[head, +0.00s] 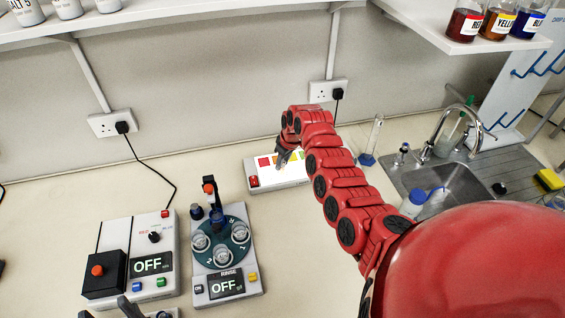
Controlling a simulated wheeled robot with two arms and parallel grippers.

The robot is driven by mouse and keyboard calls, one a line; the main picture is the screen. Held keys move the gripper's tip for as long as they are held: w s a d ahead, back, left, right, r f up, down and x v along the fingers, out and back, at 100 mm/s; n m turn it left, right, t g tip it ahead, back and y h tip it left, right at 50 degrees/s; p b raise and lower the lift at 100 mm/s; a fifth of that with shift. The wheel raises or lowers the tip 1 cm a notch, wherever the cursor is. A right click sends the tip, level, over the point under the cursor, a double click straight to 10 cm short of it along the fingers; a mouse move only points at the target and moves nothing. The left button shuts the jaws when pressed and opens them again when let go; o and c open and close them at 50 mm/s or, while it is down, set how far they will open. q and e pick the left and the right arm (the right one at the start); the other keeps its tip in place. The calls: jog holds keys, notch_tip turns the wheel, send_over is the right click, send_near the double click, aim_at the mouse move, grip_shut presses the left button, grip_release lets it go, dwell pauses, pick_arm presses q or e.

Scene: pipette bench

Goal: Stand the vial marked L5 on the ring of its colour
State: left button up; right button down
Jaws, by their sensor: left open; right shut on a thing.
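My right gripper (284,158) is at the end of the red arm from the right, low over a white panel (292,178) with coloured patches. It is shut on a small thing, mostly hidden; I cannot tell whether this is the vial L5. A red patch (263,161) shows left of the gripper and a yellow one is close beside it; the arm hides part of the panel. My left gripper (131,309) is open, only its grey fingertips showing at the bottom edge. No L5 mark is readable.
A sink (461,187) is right. Red, yellow and blue labelled bottles stand on the upper shelf (425,25).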

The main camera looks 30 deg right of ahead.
jog(key=shift+f, duration=0.15)
jog(key=c, duration=0.6)
grip_release()
jog(key=shift+c, duration=0.2)
